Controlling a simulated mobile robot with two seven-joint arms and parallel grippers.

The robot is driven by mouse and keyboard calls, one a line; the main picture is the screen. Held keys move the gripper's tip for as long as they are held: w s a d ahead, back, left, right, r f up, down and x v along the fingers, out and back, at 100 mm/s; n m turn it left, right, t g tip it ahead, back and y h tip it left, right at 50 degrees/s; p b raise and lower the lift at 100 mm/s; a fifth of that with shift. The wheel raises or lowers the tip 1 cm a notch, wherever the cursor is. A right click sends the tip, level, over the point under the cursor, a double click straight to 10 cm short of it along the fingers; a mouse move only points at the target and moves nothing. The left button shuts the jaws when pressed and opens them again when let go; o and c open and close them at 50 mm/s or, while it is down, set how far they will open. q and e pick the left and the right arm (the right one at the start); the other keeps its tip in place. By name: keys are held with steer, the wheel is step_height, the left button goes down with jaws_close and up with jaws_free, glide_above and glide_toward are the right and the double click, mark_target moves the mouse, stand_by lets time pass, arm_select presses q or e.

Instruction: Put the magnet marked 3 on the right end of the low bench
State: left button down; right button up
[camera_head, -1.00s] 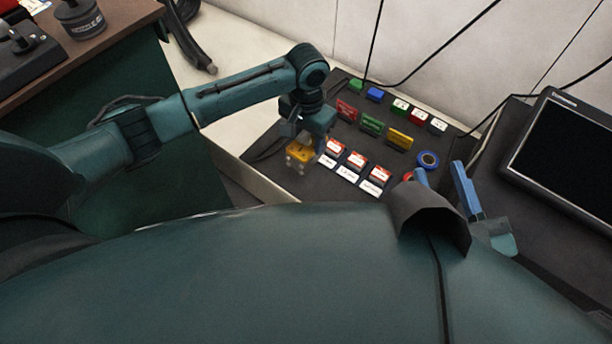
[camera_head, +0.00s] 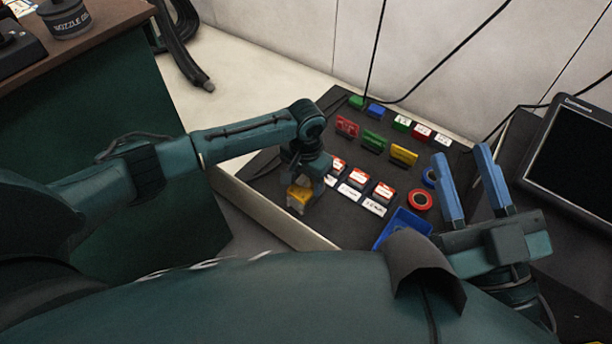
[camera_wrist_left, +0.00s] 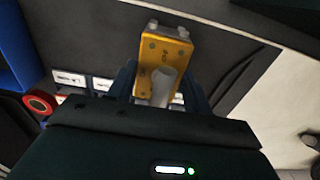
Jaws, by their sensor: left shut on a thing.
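My left gripper (camera_head: 304,186) is shut on a yellow block (camera_head: 299,197), held at the left part of a dark work surface (camera_head: 331,223). In the left wrist view the yellow block (camera_wrist_left: 163,58) stands out between the fingers, with small dark marks and metal studs at its far end. I cannot read a 3 on it, nor tell whether it touches the surface. My right gripper (camera_head: 462,154) has two blue fingers apart with nothing between them, at the right of the surface. I cannot tell for sure which surface is the low bench.
Several red-and-white blocks (camera_head: 358,180) stand just right of my left gripper. Behind are red (camera_head: 346,126), green (camera_head: 373,141) and yellow (camera_head: 404,154) blocks. A red tape roll (camera_head: 420,199) and blue tray (camera_head: 403,229) lie right. A monitor (camera_head: 575,150) and hanging cables are beyond.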

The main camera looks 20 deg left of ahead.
arm_select(q)
steer(key=shift+r, duration=0.15)
steer(key=c, duration=0.6)
jaws_free()
steer(key=shift+f, duration=0.2)
arm_select(e)
steer(key=shift+f, duration=0.1)
arm_select(q)
steer(key=shift+r, duration=0.45)
step_height(320, 180, up, 3)
steer(key=shift+r+p, duration=0.1)
steer(key=shift+p, duration=1.05)
step_height(320, 180, up, 8)
steer(key=p, duration=0.3)
steer(key=shift+f, duration=0.2)
steer(key=shift+r, duration=0.35)
arm_select(e)
steer(key=f+h, duration=0.1)
steer(key=s+f+m+g+h, duration=0.1)
steer(key=shift+d+f+g+h, duration=0.2)
steer(key=shift+g+h, duration=0.1)
